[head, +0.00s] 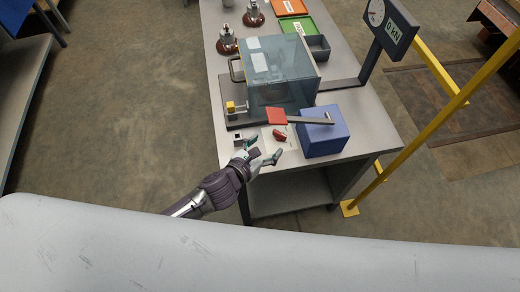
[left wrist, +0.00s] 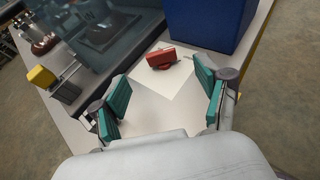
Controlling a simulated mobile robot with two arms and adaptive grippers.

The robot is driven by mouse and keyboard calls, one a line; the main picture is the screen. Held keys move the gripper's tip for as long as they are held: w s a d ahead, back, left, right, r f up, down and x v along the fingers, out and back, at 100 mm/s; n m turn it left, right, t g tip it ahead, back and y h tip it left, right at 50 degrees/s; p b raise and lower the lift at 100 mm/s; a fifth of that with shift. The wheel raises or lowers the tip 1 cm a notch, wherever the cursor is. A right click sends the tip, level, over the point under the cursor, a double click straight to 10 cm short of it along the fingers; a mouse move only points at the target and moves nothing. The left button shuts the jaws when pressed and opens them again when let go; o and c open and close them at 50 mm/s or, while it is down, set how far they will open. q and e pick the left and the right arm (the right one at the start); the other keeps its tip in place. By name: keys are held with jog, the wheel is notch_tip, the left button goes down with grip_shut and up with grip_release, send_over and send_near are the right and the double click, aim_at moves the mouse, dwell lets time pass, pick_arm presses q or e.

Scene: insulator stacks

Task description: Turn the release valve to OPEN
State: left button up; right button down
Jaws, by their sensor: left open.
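The release valve seems to be the small red handle (head: 279,135) on a pale plate (head: 291,146) at the near end of the bench. In the left wrist view the red handle (left wrist: 162,58) lies beyond the fingertips, roughly between them. My left gripper (head: 268,157) is open and empty, just short of the handle and apart from it. Its two teal-padded fingers (left wrist: 163,103) are spread wide. No OPEN marking can be read. My right gripper is in neither view.
A blue block (head: 323,132) stands right of the handle. A clear box (head: 278,70) stands behind, with a red-padded lever (head: 276,116) before it. A yellow block (left wrist: 41,76) is at left. A gauge (head: 377,12), a display reading 0 kN (head: 393,31) and yellow rails (head: 440,125) are at right.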

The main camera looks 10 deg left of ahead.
pick_arm(q)
jog(key=shift+v, duration=1.5)
